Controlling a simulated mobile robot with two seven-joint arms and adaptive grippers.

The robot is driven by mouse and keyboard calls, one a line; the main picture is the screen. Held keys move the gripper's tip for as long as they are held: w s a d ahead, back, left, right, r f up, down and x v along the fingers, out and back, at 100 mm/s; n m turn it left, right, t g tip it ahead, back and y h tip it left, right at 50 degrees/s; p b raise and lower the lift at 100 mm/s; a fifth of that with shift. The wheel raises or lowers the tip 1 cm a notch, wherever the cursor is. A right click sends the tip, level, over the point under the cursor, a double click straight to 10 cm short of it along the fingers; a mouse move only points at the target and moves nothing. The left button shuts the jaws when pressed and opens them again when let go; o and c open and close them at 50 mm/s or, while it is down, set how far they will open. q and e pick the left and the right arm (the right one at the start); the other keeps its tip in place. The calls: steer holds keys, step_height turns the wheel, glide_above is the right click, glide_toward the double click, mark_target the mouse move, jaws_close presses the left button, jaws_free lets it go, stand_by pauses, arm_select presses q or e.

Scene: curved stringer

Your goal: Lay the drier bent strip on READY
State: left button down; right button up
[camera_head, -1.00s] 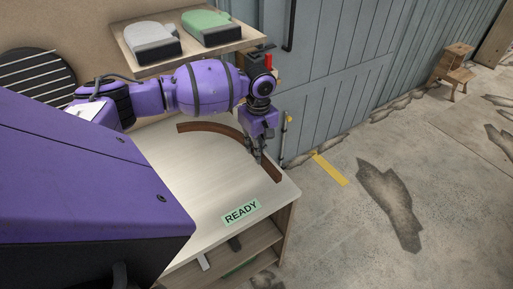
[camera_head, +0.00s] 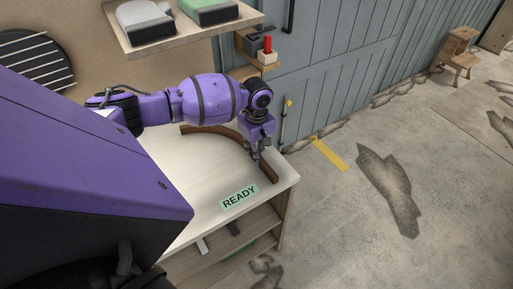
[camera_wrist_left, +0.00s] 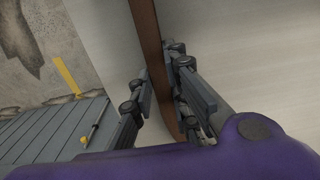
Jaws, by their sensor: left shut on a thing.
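A brown bent strip (camera_head: 225,131) arcs over the pale table top (camera_head: 195,175), from the back left round to the right edge. My left gripper (camera_head: 255,155) is at the right-hand part of the strip. In the left wrist view the strip (camera_wrist_left: 148,35) passes between the two fingers of the left gripper (camera_wrist_left: 161,95), which is shut on it. I cannot tell whether the strip touches the table or hangs just above it. The green READY label (camera_head: 239,197) lies near the table's front edge, inside the curve. My right gripper is not in view.
A shelf (camera_head: 185,38) with a grey and a green block stands over the back of the table. A small ledge with a red item (camera_head: 267,45) is behind my left wrist. The table top around READY is bare. Open floor lies to the right.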

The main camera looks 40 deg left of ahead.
arm_select(q)
steer(key=shift+f, duration=0.15)
stand_by(0.5)
steer(key=c, duration=1.6)
jaws_free()
step_height(320, 180, up, 12)
